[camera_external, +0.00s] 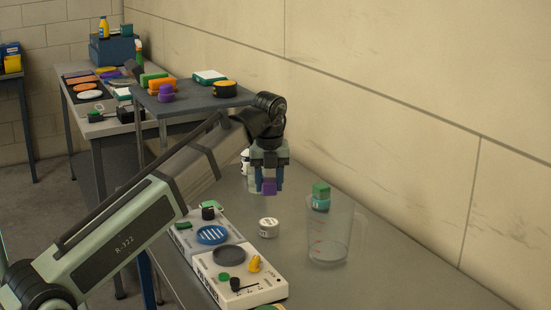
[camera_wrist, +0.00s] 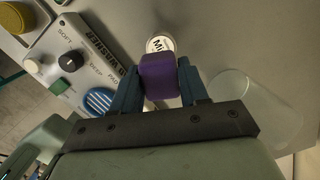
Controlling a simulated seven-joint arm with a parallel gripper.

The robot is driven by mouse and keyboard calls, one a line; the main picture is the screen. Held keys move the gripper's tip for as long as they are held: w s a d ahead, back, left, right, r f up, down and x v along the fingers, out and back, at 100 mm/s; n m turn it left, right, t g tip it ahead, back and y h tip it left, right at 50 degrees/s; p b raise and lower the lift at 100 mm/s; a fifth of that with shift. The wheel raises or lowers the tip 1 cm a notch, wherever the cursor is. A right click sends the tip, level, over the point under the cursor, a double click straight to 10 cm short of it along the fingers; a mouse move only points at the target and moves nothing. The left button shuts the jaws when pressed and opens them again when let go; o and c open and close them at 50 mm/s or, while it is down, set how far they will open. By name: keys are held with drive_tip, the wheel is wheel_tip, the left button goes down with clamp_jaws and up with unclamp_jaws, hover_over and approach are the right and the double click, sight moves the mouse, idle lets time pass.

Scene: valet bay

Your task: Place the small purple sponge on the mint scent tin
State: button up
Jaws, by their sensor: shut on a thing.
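My gripper (camera_external: 267,187) is shut on the small purple sponge (camera_external: 268,188) and holds it in the air over the grey table. In the wrist view the sponge (camera_wrist: 159,77) sits between the two blue fingers (camera_wrist: 156,82). A round white tin (camera_wrist: 160,43) shows just past the sponge there, its label partly hidden and reading "MI". It appears to be the white tin (camera_external: 268,228) standing on the table below my gripper in the external view. The sponge is apart from the tin, and the tin's top looks bare.
A clear measuring jug (camera_external: 329,238) stands right of the white tin. White control panels (camera_external: 240,275) with knobs and discs lie to the left. A raised grey shelf (camera_external: 190,104) holds several sponges and tins.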

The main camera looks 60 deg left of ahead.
sight(269, 182)
drive_tip(key=shift+f, duration=4.15)
drive_tip(key=shift+f, duration=0.15)
drive_tip(key=o, duration=1)
drive_tip(key=r, duration=0.4)
drive_tip(key=d+r, duration=0.1)
drive_tip(key=r, duration=0.7)
drive_tip(key=shift+s+d+r, duration=0.15)
drive_tip(key=shift+s, duration=0.15)
